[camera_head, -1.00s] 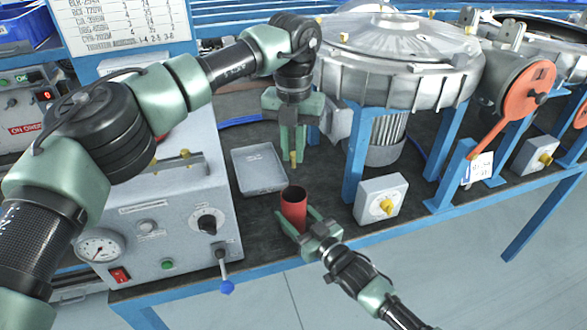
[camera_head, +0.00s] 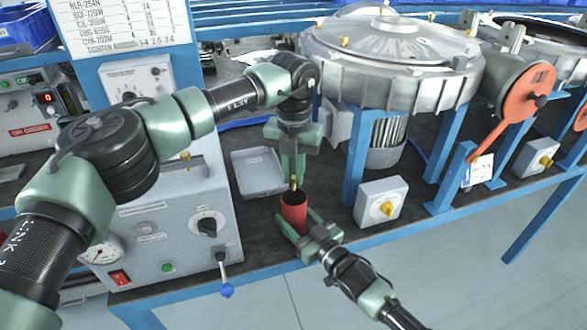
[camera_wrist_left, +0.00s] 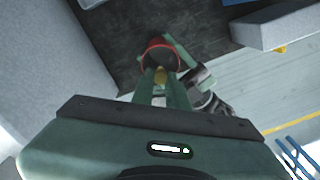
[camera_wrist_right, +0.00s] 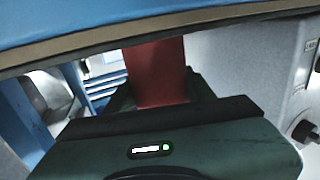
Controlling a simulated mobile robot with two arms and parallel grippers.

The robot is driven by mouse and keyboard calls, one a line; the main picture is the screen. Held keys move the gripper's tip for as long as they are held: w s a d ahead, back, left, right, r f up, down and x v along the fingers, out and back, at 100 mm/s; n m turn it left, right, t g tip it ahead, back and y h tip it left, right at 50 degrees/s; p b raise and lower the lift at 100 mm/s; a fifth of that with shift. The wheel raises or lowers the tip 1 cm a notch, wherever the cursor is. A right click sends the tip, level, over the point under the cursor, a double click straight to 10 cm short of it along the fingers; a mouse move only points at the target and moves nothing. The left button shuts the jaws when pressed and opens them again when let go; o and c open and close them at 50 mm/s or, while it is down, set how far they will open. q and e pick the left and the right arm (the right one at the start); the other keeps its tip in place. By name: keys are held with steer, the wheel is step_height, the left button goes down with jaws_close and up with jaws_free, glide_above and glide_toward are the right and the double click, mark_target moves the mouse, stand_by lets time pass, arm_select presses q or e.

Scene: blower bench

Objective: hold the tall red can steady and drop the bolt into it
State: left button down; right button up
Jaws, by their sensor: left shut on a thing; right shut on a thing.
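The tall red can (camera_head: 294,214) stands upright near the front edge of the bench. My right gripper (camera_head: 300,228) is shut around it from the front; the can also shows between the fingers in the right wrist view (camera_wrist_right: 158,72). My left gripper (camera_head: 292,172) points down and is shut on the small brass-coloured bolt (camera_head: 293,182), just above the can's mouth. In the left wrist view the bolt (camera_wrist_left: 160,76) appears in front of the can's open rim (camera_wrist_left: 147,58). How much of the bolt's tip is within the rim I cannot tell.
A grey metal tray (camera_head: 240,186) lies behind and left of the can. A control box (camera_head: 165,225) stands on the left. A grey box with a yellow knob (camera_head: 381,203) is to the right, beside a blue stand leg (camera_head: 355,160) under the big blower (camera_head: 390,75).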

arm_select(q)
steer(key=c, duration=1.3)
jaws_free()
step_height(320, 180, up, 12)
steer(key=shift+r, duration=0.1)
arm_select(e)
steer(key=o, duration=1.5)
steer(key=shift+s+d, duration=0.1)
